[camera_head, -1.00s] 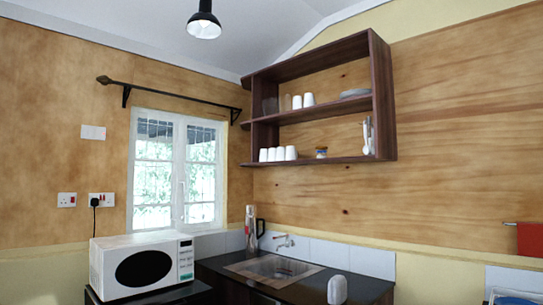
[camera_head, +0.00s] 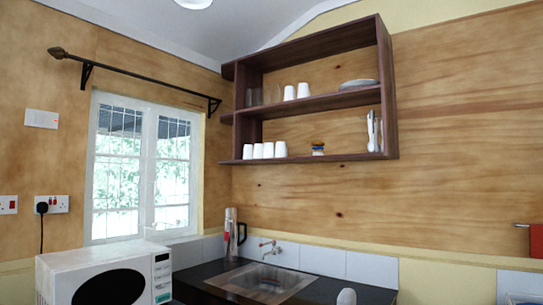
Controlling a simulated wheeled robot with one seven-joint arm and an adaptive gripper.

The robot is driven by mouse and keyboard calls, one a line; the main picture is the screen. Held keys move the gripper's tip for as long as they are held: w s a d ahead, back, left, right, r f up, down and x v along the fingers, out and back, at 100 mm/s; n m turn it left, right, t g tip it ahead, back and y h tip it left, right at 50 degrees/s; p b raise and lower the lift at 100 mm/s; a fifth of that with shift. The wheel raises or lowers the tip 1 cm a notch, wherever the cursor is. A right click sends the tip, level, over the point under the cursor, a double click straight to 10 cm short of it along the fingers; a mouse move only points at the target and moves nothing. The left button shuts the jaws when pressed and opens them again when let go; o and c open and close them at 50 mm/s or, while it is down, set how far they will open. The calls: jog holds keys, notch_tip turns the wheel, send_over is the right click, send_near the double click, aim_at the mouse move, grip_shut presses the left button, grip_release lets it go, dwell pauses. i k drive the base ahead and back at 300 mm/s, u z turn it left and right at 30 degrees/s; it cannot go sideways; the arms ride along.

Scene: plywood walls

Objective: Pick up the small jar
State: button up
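A small jar (camera_head: 318,149) with a blue and yellowish look stands upright on the bottom board of the dark wooden wall shelf (camera_head: 300,157). It is small in the picture, so its details are hard to make out. White cups (camera_head: 264,151) stand to its left and white utensils (camera_head: 373,130) to its right, with a gap on each side. My gripper is not clearly in view. A rounded grey-white shape at the bottom edge may be part of my arm.
Below the shelf is a dark counter with a sink (camera_head: 265,280) and tap (camera_head: 270,248). A flask (camera_head: 231,233) stands by the window. A white microwave (camera_head: 105,277) is at the lower left. A plate (camera_head: 358,84) and more cups (camera_head: 296,91) are on the shelf's middle board.

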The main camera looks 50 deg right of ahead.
aim_at(317, 150)
jog(key=z, duration=0.25)
jog(key=i, duration=1.05)
jog(key=z, duration=0.6)
